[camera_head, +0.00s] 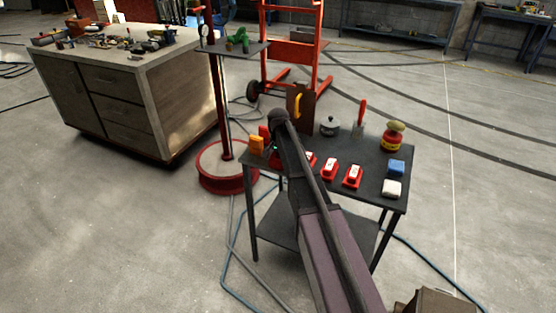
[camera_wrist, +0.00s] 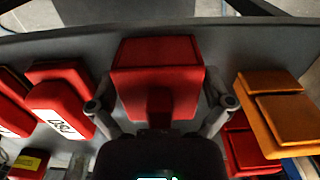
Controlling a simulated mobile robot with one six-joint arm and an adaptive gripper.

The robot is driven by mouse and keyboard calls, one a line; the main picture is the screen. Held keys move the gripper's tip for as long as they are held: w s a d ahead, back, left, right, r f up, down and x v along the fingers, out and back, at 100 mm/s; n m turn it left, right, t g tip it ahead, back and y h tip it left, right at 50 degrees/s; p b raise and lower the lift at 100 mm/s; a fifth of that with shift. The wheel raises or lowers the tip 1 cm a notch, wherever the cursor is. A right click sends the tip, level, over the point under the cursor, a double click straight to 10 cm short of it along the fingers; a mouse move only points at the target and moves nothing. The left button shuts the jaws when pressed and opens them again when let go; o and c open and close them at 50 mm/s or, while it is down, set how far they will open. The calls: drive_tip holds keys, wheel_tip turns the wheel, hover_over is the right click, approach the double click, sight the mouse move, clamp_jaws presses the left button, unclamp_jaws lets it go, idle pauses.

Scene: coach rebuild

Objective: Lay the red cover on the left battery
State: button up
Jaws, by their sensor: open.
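In the wrist view a red block (camera_wrist: 158,70), which looks like the red cover, lies on the dark table top. My gripper (camera_wrist: 160,105) is open, with one finger on each side of it; I cannot tell whether they touch it. Left of it in that view is a red battery with a white label (camera_wrist: 68,115). In the head view my arm hides most of the gripper and the block. The left battery (camera_head: 311,157) shows there just right of my arm, partly hidden. Two similar batteries (camera_head: 330,169) (camera_head: 353,177) stand further right.
Orange blocks (camera_head: 257,144) and another red piece (camera_head: 264,131) are at the table's left end. A blue block (camera_head: 396,168), a white block (camera_head: 391,188), a red-yellow can (camera_head: 392,137) and a small pot (camera_head: 329,126) stand on the table (camera_head: 374,150). A pole stand (camera_head: 222,110) rises left.

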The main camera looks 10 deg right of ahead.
drive_tip(key=shift+c, duration=0.2)
drive_tip(key=c, duration=0.9)
drive_tip(key=shift+r, duration=0.15)
wheel_tip(320, 180, up, 3)
drive_tip(key=p, duration=0.3)
drive_tip(key=shift+r+p, duration=0.1)
drive_tip(key=shift+p, duration=0.2)
drive_tip(key=shift+s+r, duration=0.25)
drive_tip(key=s+r+p, duration=0.1)
drive_tip(key=s, duration=1.4)
drive_tip(key=shift+s, duration=0.25)
